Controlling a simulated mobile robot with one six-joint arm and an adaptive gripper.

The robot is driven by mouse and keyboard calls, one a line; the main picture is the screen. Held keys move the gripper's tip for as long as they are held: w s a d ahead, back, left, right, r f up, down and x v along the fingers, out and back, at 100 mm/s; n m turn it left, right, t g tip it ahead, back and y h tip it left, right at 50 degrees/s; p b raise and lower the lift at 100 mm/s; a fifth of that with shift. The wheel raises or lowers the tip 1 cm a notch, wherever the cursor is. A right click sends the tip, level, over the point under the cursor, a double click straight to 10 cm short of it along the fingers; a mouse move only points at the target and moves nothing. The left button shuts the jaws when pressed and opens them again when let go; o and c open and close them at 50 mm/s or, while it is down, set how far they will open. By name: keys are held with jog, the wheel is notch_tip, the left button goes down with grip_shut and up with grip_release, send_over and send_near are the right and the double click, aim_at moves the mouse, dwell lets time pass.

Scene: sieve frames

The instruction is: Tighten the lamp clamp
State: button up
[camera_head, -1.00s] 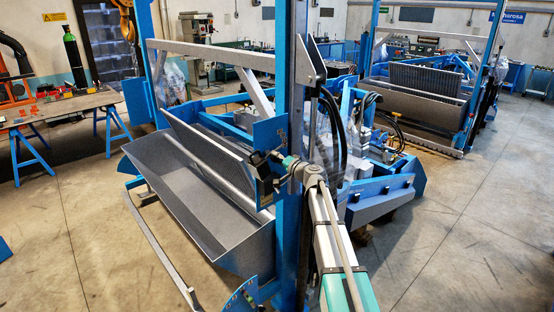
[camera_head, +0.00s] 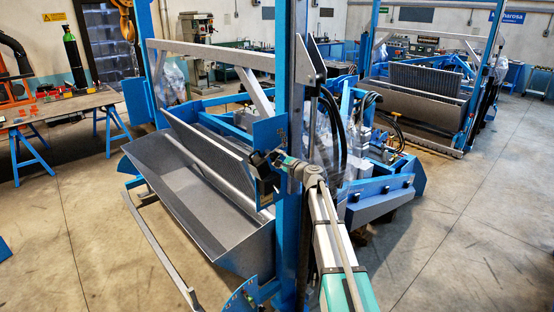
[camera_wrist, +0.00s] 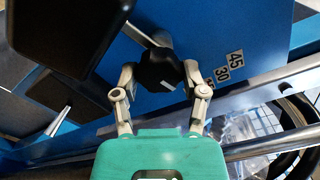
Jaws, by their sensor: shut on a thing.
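The lamp clamp shows in the wrist view as a black knob (camera_wrist: 160,70) on a metal stem, in front of a blue plate (camera_wrist: 220,35) marked with 30 and 45. My gripper (camera_wrist: 160,80) has one finger on each side of the knob and is shut on it. In the head view my gripper (camera_head: 272,163) is at the blue upright post, beside a small dark lamp. The fingertips and knob are too small to make out there. Black lamp housings (camera_wrist: 75,32) fill the left of the wrist view.
The blue post (camera_head: 287,200) stands close to my arm. A grey sieve trough (camera_head: 190,200) lies to its left. Black hoses (camera_wrist: 295,130) and a metal bar (camera_wrist: 265,145) are at the right of the wrist view. Open concrete floor (camera_head: 465,235) lies to the right.

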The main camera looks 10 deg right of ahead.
jog(key=shift+m, duration=1.8)
jog(key=o, duration=1.2)
jog(key=shift+f, duration=0.1)
jog(key=shift+c, duration=0.2)
jog(key=v, duration=1.2)
